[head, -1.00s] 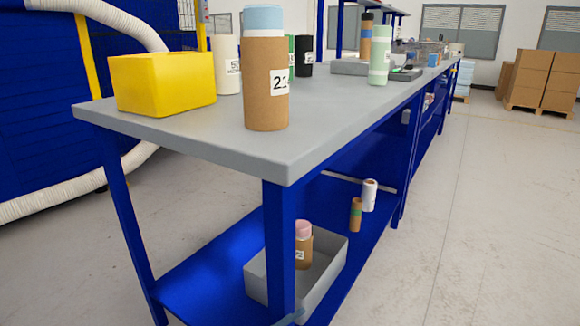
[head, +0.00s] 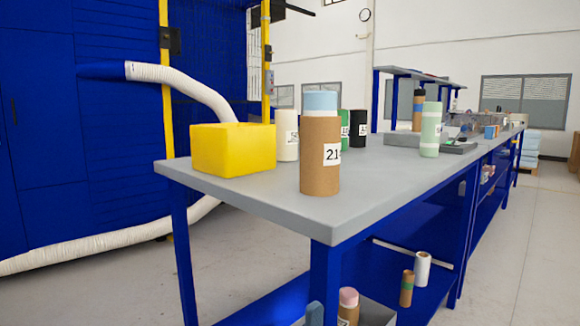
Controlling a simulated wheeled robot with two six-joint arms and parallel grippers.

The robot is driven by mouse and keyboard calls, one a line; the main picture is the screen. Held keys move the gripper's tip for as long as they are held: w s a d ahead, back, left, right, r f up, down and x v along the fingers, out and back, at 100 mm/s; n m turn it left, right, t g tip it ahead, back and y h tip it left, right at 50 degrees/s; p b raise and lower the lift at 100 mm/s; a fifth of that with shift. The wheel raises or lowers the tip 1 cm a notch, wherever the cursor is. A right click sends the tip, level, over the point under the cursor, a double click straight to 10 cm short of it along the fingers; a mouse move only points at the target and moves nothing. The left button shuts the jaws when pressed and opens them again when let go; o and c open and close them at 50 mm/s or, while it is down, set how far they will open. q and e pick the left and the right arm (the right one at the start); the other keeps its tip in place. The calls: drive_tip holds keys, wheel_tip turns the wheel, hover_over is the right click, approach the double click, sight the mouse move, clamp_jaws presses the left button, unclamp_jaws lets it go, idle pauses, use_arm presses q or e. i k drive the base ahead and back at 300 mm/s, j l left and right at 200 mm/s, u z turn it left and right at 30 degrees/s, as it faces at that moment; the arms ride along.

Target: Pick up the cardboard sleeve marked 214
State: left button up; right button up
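A brown cardboard sleeve (head: 320,160) stands upright near the front corner of the grey workbench top (head: 250,197). Its white label (head: 332,154) reads 21 and a last digit that curves out of sight. Neither of my grippers can be made out in the head view.
A yellow box (head: 233,150) stands left of the sleeve. White (head: 287,135), green (head: 344,130) and black (head: 358,131) cylinders stand behind it, and a pale green one (head: 431,130) to the right. A grey bin (head: 375,314) with a pink-topped brown roll (head: 348,305) is on the lower shelf.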

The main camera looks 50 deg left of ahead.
sight(320, 144)
drive_tip(key=k+u, duration=0.1)
drive_tip(key=u, duration=1.4)
drive_tip(key=i+l+u, duration=0.35)
drive_tip(key=i+l, duration=0.5)
